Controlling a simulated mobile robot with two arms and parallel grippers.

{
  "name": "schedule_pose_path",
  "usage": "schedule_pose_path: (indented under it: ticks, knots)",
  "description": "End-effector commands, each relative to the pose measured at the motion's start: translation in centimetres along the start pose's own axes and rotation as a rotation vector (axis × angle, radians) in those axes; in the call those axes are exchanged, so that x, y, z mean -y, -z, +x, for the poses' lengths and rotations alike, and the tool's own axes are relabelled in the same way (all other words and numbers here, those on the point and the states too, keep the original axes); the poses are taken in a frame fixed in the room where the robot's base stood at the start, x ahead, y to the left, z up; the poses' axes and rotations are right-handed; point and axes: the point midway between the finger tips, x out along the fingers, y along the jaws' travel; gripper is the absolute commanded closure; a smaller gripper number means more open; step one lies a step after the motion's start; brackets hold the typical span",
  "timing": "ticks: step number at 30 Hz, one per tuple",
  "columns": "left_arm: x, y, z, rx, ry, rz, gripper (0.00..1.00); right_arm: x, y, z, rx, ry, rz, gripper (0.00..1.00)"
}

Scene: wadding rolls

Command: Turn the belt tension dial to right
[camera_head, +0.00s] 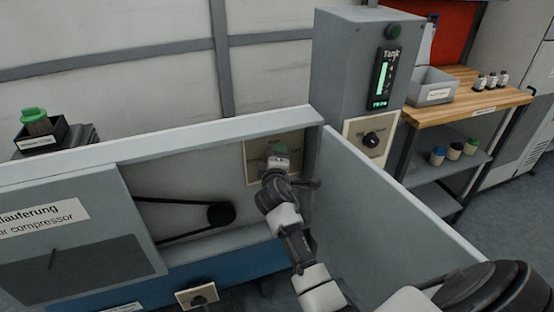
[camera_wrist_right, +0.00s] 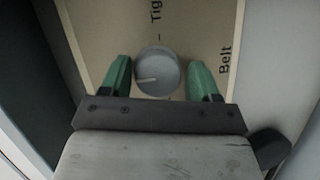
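The belt tension dial (camera_wrist_right: 158,72) is a round grey knob on a beige plate (camera_wrist_right: 95,22) with the words "Tig..." and "Belt" partly readable. A light mark on the knob points left in the right wrist view. My right gripper (camera_wrist_right: 160,80) is open, with one green finger on each side of the knob. Small gaps show between the fingers and the knob. In the head view my right gripper (camera_head: 279,152) is in front of the beige plate (camera_head: 257,165) inside the open machine housing and hides the dial. My left gripper is not in view.
A black belt and pulley (camera_head: 221,214) sit left of the plate inside the housing. The open grey door (camera_head: 390,205) stands right of my arm. A grey tank column (camera_head: 350,75) with another black dial (camera_head: 371,140) stands behind it. A wooden shelf table (camera_head: 470,98) is at right.

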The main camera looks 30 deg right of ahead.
Motion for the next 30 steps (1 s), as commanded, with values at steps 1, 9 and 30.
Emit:
schedule_pose_path:
  ticks: [1, 9, 30]
  knots:
    - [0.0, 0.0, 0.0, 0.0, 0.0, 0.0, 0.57, 0.0, 0.0, 0.0, 0.0, -0.001, 0.0, 0.31]
    - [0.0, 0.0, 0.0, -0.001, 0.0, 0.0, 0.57, -0.2, 0.1, 0.0, -0.002, -0.003, 0.001, 0.25]
    - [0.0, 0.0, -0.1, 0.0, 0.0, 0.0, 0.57, 0.0, 0.0, -10.2, -0.001, -0.001, 0.002, 0.25]
